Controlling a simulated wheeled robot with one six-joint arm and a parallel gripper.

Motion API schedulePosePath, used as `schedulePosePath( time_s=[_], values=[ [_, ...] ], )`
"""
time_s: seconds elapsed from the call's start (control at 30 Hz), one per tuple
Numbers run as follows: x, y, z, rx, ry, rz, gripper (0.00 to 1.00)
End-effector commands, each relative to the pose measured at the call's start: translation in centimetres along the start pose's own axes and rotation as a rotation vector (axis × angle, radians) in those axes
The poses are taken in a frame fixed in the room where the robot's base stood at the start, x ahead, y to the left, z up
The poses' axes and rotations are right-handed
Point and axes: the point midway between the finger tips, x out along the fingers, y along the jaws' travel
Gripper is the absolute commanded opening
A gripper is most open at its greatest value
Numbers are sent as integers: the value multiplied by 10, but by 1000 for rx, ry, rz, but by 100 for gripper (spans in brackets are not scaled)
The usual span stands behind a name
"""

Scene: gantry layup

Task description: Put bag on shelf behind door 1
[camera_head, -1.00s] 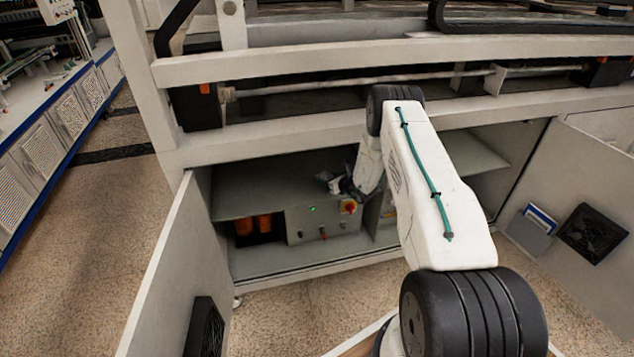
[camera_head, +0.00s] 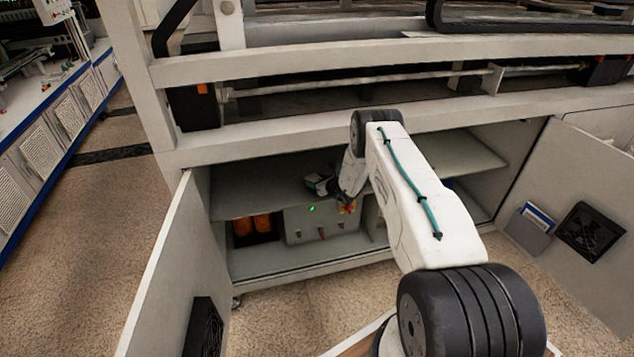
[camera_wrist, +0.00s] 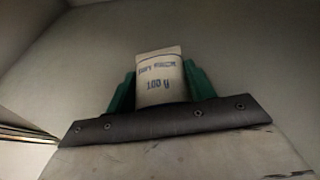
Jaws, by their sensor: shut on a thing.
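My gripper (camera_wrist: 162,92) is shut on a small pale bag (camera_wrist: 160,77) with dark printed lettering, held upright between its green fingers in the wrist view. In the head view, my gripper (camera_head: 318,186) is inside the open cabinet, just over the front part of the grey shelf (camera_head: 250,196). The bag is too small and dark there to make out. I cannot tell whether the bag touches the shelf. The open left door (camera_head: 170,265) and open right door (camera_head: 575,190) flank the cabinet. No door number is readable.
Below the shelf are a grey control box (camera_head: 300,222) with a green light and a red-yellow knob, and orange cylinders (camera_head: 262,224). The frame beam (camera_head: 300,135) runs close above the opening. The shelf surface left of my gripper looks clear.

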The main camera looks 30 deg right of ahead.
Motion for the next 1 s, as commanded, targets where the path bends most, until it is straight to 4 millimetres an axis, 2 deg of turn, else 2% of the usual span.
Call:
schedulePosePath(
  time_s=[0.03,0.07,0.1,0.13,0.43,0.53,1.0],
  values=[
    [1,0,-2,0,0,0,29],
    [0,0,-1,0,0,0,62],
    [0,0,-1,0,0,0,73],
    [0,0,-1,0,0,0,75],
    [0,0,1,0,0,0,75],
    [-8,0,1,2,2,0,75],
    [-100,-1,2,2,1,-2,75]
  ],
)
